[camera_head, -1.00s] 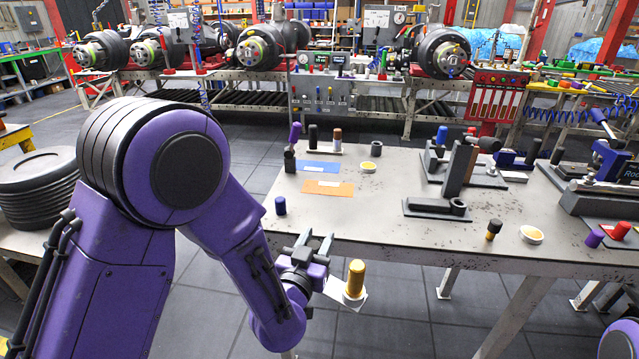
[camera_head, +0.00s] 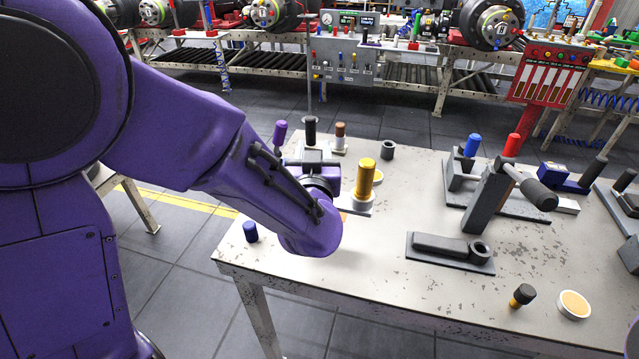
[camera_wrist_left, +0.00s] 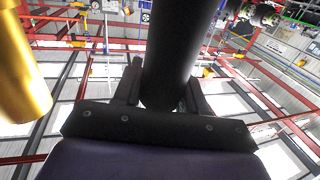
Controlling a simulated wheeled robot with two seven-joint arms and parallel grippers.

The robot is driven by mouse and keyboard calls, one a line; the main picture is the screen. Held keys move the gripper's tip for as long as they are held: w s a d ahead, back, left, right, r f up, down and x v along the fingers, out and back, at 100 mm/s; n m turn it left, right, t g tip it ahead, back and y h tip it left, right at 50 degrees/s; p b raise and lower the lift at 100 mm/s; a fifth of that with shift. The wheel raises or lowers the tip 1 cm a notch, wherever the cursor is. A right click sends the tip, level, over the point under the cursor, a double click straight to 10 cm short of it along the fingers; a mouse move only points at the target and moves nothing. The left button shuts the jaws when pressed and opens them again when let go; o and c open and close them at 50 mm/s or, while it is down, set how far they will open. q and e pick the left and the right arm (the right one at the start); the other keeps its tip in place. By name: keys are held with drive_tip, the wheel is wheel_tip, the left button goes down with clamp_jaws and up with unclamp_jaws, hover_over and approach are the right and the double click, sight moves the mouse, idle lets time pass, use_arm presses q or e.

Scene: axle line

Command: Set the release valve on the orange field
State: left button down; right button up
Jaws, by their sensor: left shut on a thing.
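The release valve appears as a gold cylinder (camera_head: 365,178) upright on a pale plate. In the left wrist view a thick dark cylinder (camera_wrist_left: 178,50) stands between the fingers, and the gold cylinder (camera_wrist_left: 20,75) shows at the left edge. Only a sliver of the orange field (camera_head: 344,214) shows under the valve; my left arm hides the rest. I cannot tell whether the plate touches the field. My right gripper is out of view.
A blue cylinder (camera_head: 250,231) stands at the table's left edge. A dark ring (camera_head: 387,150) and a grey lever fixture (camera_head: 490,195) are to the right.

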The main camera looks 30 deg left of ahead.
use_arm(q)
drive_tip(key=w+a+f+p, duration=0.3)
drive_tip(key=w+a+f, duration=0.5)
drive_tip(key=a+f, duration=0.2)
wheel_tip(320, 180, down, 3)
drive_tip(key=shift+w+r+p, duration=0.2)
drive_tip(key=shift+w+p, duration=0.1)
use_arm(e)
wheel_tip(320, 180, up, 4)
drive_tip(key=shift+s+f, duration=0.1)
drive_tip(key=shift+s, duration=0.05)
use_arm(q)
drive_tip(key=c, duration=1.1)
unclamp_jaws()
drive_tip(key=shift+s+d+f, duration=0.1)
drive_tip(key=shift+f, duration=0.05)
drive_tip(key=o, duration=0.5)
drive_tip(key=shift+c, duration=0.2)
